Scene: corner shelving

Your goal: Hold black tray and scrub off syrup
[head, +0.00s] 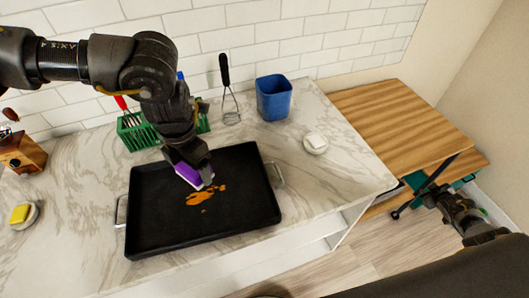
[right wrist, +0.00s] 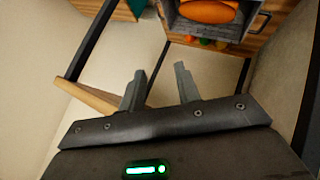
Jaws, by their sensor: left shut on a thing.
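The black tray (head: 155,225) lies flat on the marble counter, with a metal handle at each side. Orange-brown syrup (head: 205,195) is smeared on its floor right of the middle. My left gripper (head: 192,165) is shut on a purple and white sponge (head: 187,173). The sponge is over the tray, just above and left of the syrup; I cannot tell whether it touches the tray. My right gripper (head: 425,190) is away from the tray, at the right beyond the counter. In the right wrist view its fingers (right wrist: 160,75) are apart with nothing between them.
A green basket (head: 137,135), a whisk (head: 230,100), a blue container (head: 273,97) and a white item on a dish (head: 315,143) stand behind the tray. A yellow sponge (head: 20,213) is at the left. A wooden shelf unit (head: 395,125) is at the right.

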